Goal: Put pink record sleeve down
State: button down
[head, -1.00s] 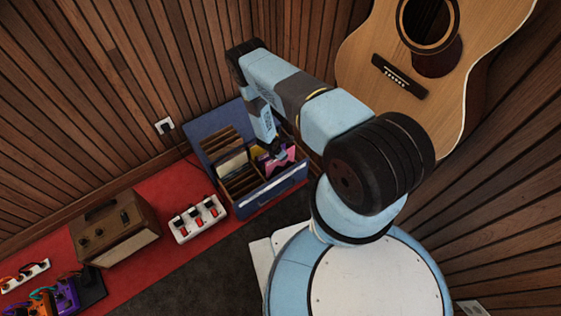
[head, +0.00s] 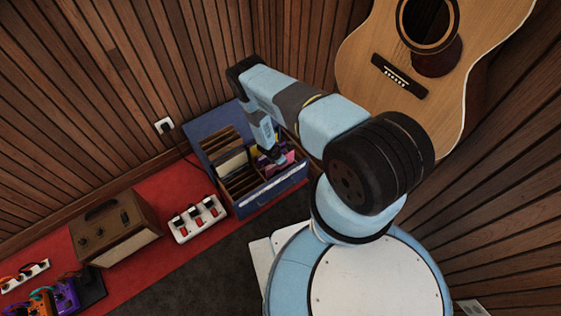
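The pink record sleeve (head: 290,158) shows as a small patch of pink in the right part of a blue record crate (head: 268,196). My gripper (head: 277,162) points down into that part of the crate, right at the sleeve. The gripper and arm hide much of the sleeve. The fingers are too small and dark to tell whether they are open or shut on it. A yellow sleeve (head: 256,152) shows beside the gripper.
The crate has wooden dividers and a pale sleeve (head: 231,164) in its left part. A white switch box (head: 196,219) and a brown amplifier (head: 117,228) stand on the red mat to the left. A large guitar (head: 480,60) hangs at upper right.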

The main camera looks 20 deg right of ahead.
jog(key=shift+f, duration=0.2)
jog(key=c, duration=1.2)
grip_release()
jog(key=shift+r, duration=0.15)
jog(key=v, duration=1.3)
jog(key=shift+d, duration=0.25)
